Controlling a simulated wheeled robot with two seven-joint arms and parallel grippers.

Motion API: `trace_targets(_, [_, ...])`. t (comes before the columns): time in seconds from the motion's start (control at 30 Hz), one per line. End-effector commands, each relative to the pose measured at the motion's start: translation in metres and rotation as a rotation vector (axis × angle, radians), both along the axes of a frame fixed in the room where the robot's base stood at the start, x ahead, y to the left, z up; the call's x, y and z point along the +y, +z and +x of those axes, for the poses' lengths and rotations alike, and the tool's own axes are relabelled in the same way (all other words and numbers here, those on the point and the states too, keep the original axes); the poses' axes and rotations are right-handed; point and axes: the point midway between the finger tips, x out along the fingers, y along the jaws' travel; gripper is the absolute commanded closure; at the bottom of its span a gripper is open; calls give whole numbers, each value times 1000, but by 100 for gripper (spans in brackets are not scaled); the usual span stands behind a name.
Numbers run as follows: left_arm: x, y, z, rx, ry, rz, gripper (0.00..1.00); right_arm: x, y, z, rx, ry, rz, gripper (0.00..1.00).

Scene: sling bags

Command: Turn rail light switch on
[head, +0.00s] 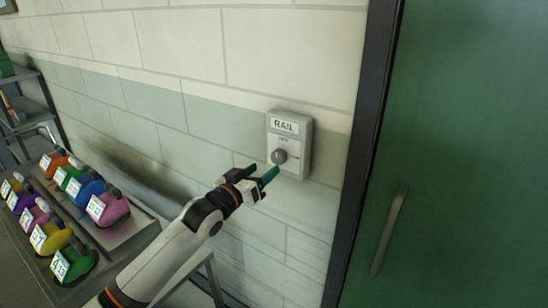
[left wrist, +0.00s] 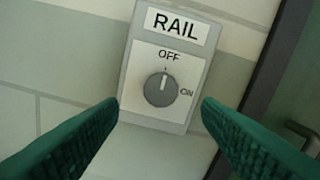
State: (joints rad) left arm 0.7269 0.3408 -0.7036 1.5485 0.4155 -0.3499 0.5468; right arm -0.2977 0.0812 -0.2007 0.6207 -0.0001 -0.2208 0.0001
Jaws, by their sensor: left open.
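The rail light switch (head: 290,143) is a grey box on the wall, labelled RAIL, with a round grey knob (head: 279,156). In the left wrist view the knob (left wrist: 161,89) has its pointer line up toward OFF; ON is marked at its right. My left gripper (head: 262,176) is in front of the switch and a little below the knob in the head view. Its green fingers are spread wide, with nothing between them. In the left wrist view the fingers (left wrist: 158,128) stand on both sides of the switch's lower part, apart from the knob. My right gripper is not in view.
A green door (head: 450,150) with a long handle (head: 388,230) and dark frame (head: 361,150) stands right of the switch. A tray table (head: 125,240) with several colourful tagged bags is at the lower left. The brick wall around the switch is clear.

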Motion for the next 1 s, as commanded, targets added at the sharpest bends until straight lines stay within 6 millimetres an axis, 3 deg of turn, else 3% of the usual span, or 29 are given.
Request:
trace_targets(0.2, [-21,3,30,0,1,2,41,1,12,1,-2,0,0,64])
trace_targets(0.4, [-31,1,46,1,0,1,41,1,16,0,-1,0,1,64])
trace_targets(0.83, [-35,-1,52,-1,0,1,41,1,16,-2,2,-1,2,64])
trace_targets(0.87, [-35,-1,52,-1,0,1,43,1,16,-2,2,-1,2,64])
trace_targets(1.0, [-35,-1,52,-1,0,1,66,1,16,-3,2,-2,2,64])
